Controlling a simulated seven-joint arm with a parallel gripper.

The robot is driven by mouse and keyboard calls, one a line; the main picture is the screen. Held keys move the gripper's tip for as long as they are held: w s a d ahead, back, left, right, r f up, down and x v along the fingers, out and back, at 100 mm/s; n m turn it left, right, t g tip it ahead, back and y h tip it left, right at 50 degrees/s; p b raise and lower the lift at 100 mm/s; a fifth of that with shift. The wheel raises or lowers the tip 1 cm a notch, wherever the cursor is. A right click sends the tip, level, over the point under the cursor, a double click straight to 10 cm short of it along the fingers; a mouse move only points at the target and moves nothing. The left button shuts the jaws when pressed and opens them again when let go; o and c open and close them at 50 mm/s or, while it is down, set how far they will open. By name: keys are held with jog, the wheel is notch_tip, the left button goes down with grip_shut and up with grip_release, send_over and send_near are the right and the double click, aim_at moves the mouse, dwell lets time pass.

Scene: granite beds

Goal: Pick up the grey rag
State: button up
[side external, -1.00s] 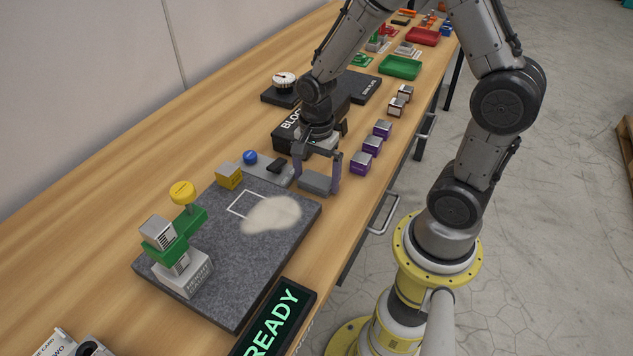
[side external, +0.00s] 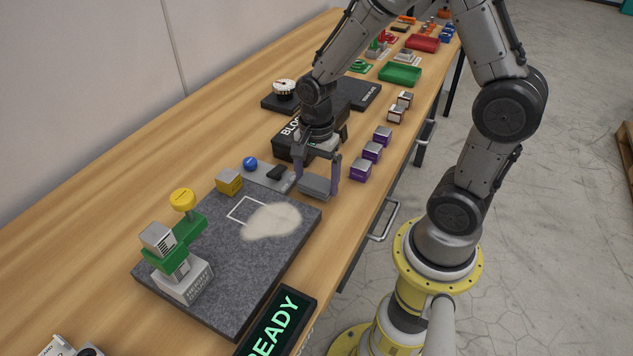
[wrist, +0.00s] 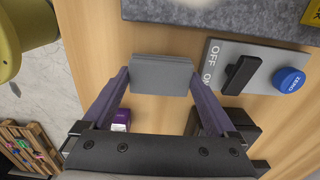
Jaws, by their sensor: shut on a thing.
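The grey rag (side external: 315,186) is a folded, flat block at the right corner of the granite slab (side external: 222,290). My gripper (side external: 317,186) points down, with one finger at each end of the rag, and is shut on it. In the wrist view the rag (wrist: 160,75) spans the space between the two purple-grey fingers, with wood behind it. I cannot tell whether the rag is clear of the table.
A pale powder patch (side external: 272,222) lies on the slab. A switch plate with a black rocker (wrist: 240,75) and blue zero button (wrist: 288,80) is close by. Purple blocks (side external: 360,169) stand to the right. A green-and-yellow stacked fixture (side external: 178,235) stands on the slab's left.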

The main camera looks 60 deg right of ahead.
jog(key=s+a+r, duration=0.2)
jog(key=s+r, duration=1)
jog(key=s, duration=0.2)
jog(key=o, duration=0.6)
jog(key=c, duration=0.5)
jog(key=shift+w, duration=0.1)
